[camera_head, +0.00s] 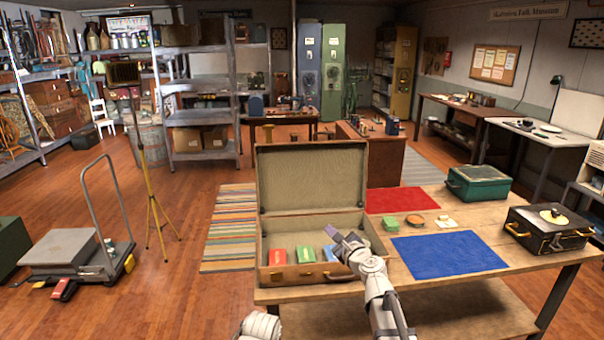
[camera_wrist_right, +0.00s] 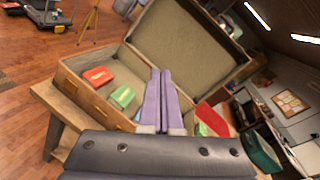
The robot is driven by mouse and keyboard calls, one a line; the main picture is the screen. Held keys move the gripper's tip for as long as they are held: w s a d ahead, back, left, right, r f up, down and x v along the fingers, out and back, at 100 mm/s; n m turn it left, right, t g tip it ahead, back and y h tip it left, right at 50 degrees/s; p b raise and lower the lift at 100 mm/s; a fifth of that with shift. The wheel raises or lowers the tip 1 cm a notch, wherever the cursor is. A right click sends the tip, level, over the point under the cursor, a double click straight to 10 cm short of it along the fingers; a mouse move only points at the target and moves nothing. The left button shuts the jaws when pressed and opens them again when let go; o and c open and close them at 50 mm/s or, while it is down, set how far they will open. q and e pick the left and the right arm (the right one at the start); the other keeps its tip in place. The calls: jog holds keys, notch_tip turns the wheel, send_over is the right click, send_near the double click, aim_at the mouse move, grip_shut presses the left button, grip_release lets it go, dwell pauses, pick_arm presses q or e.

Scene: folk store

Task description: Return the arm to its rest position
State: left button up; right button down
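My right gripper (camera_head: 345,243) is over the front right part of the open suitcase (camera_head: 312,190), above its tray. In the right wrist view its two purple fingers (camera_wrist_right: 160,75) lie side by side, shut, with nothing seen between them. Part of a white arm link of mine (camera_head: 260,326) shows at the bottom edge of the head view; my left gripper is not in view. In the suitcase lie a red box (camera_head: 277,257), a green box (camera_head: 305,254) and a blue box (camera_head: 329,253), the blue one partly hidden by my right gripper.
The wooden table also bears a red mat (camera_head: 400,200), a blue mat (camera_head: 450,254), a small green box (camera_head: 390,224), a round orange tin (camera_head: 415,220), a green case (camera_head: 478,184) and a black case (camera_head: 548,232). A platform cart (camera_head: 75,250) stands on the floor at left.

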jog(key=s+a+f+n+g+y, duration=0.2)
jog(key=s+a+f+n+g, duration=0.45)
jog(key=n, duration=0.45)
jog(key=s+d+f+n+g+h, duration=0.35)
jog(key=s+f+n, duration=0.35)
jog(key=s, duration=0.4)
jog(key=s+d+f+n+g+h, duration=0.35)
jog(key=s+f+n+g, duration=0.35)
jog(key=s, duration=0.5)
jog(key=s+a+r+n+t+h, duration=0.1)
jog(key=s+a+n, duration=0.4)
jog(key=a, duration=0.5)
jog(key=shift+s+a, duration=0.15)
jog(key=shift+s, duration=0.1)
